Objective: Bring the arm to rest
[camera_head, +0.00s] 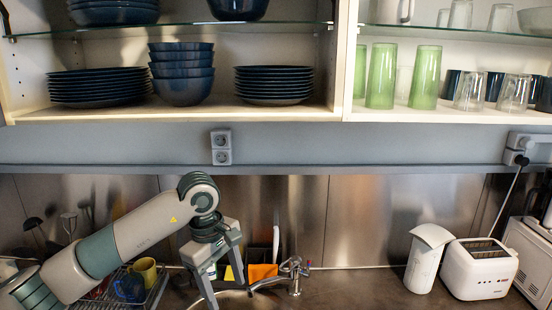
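My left arm (138,229) reaches in from the lower left and bends down at the wrist. My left gripper (227,293) points down over the counter near the sink tap (294,272). Its two fingers are apart with nothing visible between them. My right arm and gripper are not in view. The wall cabinet (180,115) above stands open, and no flap shows in view. The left gripper is well below the cabinet and apart from it.
The cabinet holds dark plates (98,86), bowls (183,75) and green glasses (424,77). A dish rack with a yellow mug (146,270) sits beside my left arm. A white jug (426,258) and toaster (479,268) stand at right. The counter's middle (355,287) is clear.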

